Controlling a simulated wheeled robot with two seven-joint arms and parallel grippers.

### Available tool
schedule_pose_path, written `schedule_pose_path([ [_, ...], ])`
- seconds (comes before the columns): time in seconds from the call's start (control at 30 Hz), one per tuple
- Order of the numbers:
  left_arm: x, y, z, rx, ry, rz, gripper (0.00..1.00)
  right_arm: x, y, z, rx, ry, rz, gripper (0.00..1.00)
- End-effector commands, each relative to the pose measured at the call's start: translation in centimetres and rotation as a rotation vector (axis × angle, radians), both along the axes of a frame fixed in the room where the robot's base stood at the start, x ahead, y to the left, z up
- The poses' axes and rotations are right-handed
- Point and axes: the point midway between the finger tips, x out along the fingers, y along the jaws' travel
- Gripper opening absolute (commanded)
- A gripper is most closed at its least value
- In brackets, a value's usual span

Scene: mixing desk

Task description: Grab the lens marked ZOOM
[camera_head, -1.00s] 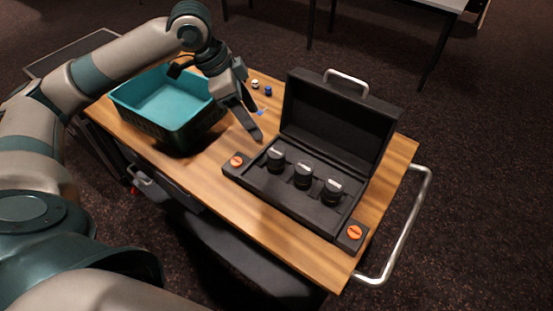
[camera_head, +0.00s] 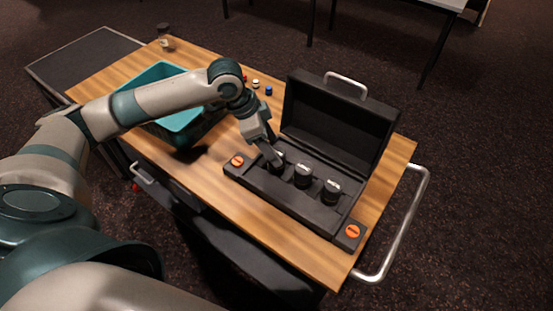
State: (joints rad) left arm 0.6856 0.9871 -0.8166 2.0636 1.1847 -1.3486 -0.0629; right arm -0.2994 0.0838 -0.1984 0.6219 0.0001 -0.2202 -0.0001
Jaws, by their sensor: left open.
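An open black case (camera_head: 268,186) on the wooden cart holds three black lenses in a row. The left lens (camera_head: 279,168) is partly hidden by my left gripper. The middle lens (camera_head: 303,175) and the right lens (camera_head: 331,191) stand upright with pale labels on top. The labels are too small to read, so I cannot tell which one is marked ZOOM. My left gripper (camera_head: 274,161) is open, pointing down at the left lens; I cannot tell if its fingers are around the lens or just above it. My right gripper is not in view.
The case's raised lid (camera_head: 338,125) with a metal handle stands behind the lenses. A teal crate (camera_head: 160,72) sits left under my arm. Small white and blue items (camera_head: 268,90) lie at the back; a jar (camera_head: 166,40) stands at the far left corner.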

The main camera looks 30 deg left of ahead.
Motion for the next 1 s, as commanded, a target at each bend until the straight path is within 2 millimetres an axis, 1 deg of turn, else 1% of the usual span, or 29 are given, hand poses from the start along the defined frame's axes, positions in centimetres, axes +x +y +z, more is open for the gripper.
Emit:
schedule_pose_path([
  [0.27,0.1,0.0,-0.3,-0.001,0.001,0.001,0.62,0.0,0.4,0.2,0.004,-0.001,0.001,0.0],
  [0.37,0.3,0.0,-1.0,0.001,0.003,0.001,0.62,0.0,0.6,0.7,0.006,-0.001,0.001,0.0],
  [0.53,1.0,-0.2,-3.0,0.0,0.004,0.002,0.62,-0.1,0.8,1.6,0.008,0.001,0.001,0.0],
  [0.7,1.3,-0.7,-4.7,0.0,0.002,0.001,0.62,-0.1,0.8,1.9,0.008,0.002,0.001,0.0],
  [1.0,1.4,-0.8,-5.0,0.001,-0.001,0.0,0.62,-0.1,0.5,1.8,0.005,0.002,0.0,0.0],
])
